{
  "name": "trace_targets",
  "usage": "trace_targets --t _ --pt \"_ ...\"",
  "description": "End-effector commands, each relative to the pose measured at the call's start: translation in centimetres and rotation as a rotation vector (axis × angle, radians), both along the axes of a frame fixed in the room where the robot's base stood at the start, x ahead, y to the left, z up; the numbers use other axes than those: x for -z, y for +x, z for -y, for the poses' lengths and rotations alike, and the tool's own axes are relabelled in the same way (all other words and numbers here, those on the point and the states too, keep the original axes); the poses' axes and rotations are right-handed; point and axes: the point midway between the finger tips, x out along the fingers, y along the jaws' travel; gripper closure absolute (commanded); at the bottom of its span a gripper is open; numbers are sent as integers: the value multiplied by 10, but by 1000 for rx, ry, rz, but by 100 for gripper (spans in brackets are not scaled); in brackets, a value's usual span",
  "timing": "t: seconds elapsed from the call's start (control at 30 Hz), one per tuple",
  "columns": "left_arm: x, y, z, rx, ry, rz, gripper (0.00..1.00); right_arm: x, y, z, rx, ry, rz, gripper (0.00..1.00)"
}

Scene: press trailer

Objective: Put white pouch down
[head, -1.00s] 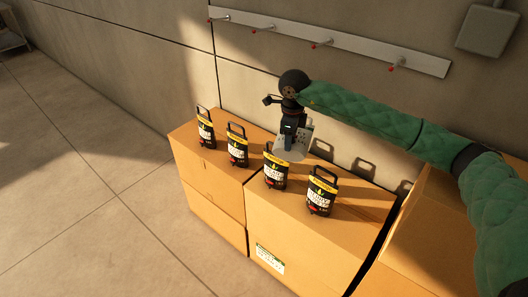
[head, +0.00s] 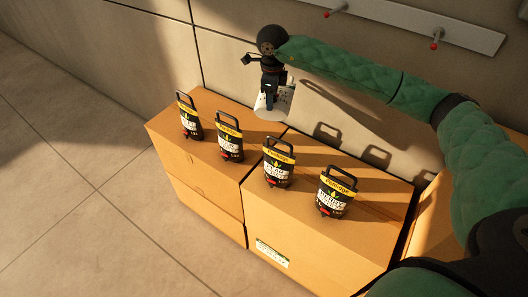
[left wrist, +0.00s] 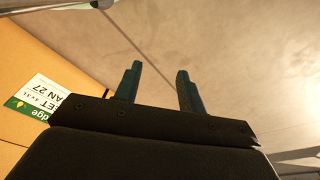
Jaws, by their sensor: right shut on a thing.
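The white pouch (head: 272,113) hangs below my right gripper (head: 269,98), which is shut on it. The pouch is near the back edge of the cardboard boxes, in front of the wall. I cannot tell for sure whether its lower edge touches the box top, but it looks clear of it. In the left wrist view my left gripper (left wrist: 157,85) has its two fingers apart with nothing between them. It points at bare floor beside a cardboard box.
Several black handled packs with yellow bands, such as this one (head: 278,170), stand in a row on the cardboard boxes (head: 300,238). A rail with red-tipped hooks (head: 440,25) is on the wall. Some box top behind the packs is free.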

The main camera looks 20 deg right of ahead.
Motion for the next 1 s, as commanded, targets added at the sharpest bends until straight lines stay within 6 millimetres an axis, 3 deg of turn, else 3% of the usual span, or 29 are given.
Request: trace_targets --t 0.23,0.6,0.83,1.0 --pt "-50 22 16 -7 -15 -12 60 25 1 0 0 1 3 100" --pt "-136 33 29 -13 -35 -37 60 53 1 0 0 1 3 100" --pt "-165 32 31 -14 -40 -47 60 59 0 0 0 1 3 100" --pt "-160 30 30 -14 -38 -52 60 66 0 0 0 1 0 100"
